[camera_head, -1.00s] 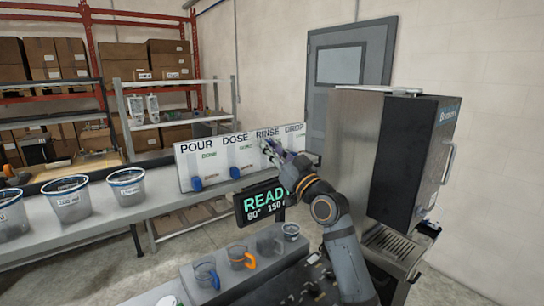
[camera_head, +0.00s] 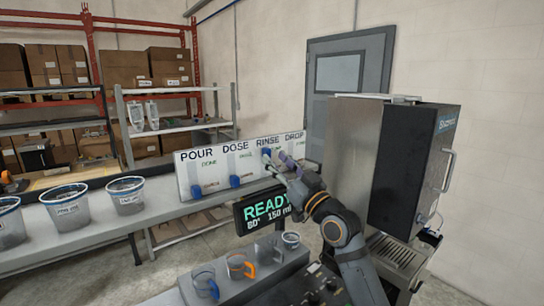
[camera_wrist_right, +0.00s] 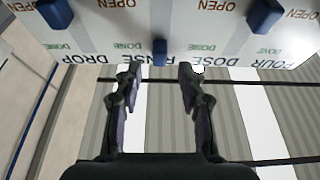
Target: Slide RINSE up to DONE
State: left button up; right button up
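A white panel (camera_head: 216,178) carries slots labelled POUR, DOSE, RINSE and DROP, with DONE marks high and OPEN marks low. The blue RINSE slider (camera_head: 266,155) is high in its slot, level with DONE. In the right wrist view, where the panel is upside down, the RINSE slider (camera_wrist_right: 159,52) is beside a DONE mark. The DOSE slider (camera_wrist_right: 264,14) and DROP slider (camera_wrist_right: 55,13) are level with OPEN. My right gripper (camera_wrist_right: 159,74) is open and empty, with the RINSE slider just beyond and between its fingertips. My left gripper is not in view.
The POUR slider (camera_head: 197,190) is low. A READY display (camera_head: 264,211) stands below the panel. Clear cups (camera_head: 126,195) line the counter at left; mugs (camera_head: 239,265) stand in front. A dark machine (camera_head: 412,155) stands close on the right.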

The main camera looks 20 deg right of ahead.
jog(key=v, duration=0.4)
jog(key=shift+s+d, duration=0.1)
jog(key=shift+s, duration=0.1)
